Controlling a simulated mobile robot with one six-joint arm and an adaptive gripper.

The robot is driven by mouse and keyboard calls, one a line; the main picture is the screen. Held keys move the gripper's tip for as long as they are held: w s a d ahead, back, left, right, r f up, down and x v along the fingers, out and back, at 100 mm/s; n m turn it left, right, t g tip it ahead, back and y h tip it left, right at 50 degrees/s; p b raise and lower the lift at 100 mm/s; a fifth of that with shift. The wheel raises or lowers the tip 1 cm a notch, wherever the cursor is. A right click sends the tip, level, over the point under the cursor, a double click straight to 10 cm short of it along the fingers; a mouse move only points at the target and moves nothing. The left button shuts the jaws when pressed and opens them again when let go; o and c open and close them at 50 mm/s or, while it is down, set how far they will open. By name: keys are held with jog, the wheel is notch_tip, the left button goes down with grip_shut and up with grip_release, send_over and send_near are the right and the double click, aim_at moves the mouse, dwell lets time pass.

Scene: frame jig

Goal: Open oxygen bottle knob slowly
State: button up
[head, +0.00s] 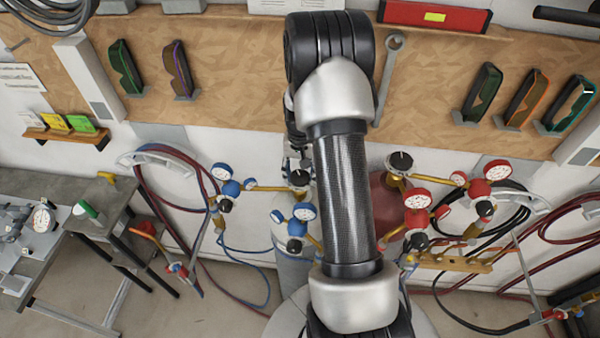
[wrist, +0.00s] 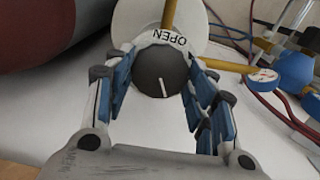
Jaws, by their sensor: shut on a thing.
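The oxygen bottle knob (wrist: 162,72) is dark grey and round, with a white line near its lower edge in the wrist view. The knob also shows as a black disc in the head view (head: 301,178). My gripper (wrist: 160,76) has its blue-padded fingers on either side of the knob and is shut on it. In the head view my arm partly hides the gripper. The pale oxygen bottle (head: 287,238) stands below the knob, partly covered by the blue gauges.
Blue gauges (head: 303,212) and brass fittings sit close to the knob. A red bottle (head: 384,208) with red gauges (head: 417,198) stands to the right. Hoses hang on the wall at both sides. A grey table (head: 52,190) is at the left.

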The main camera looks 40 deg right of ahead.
aim_at(300, 176)
jog(key=o, duration=1.1)
jog(key=shift+c, duration=0.2)
jog(key=shift+r, duration=0.1)
notch_tip(300, 176, up, 12)
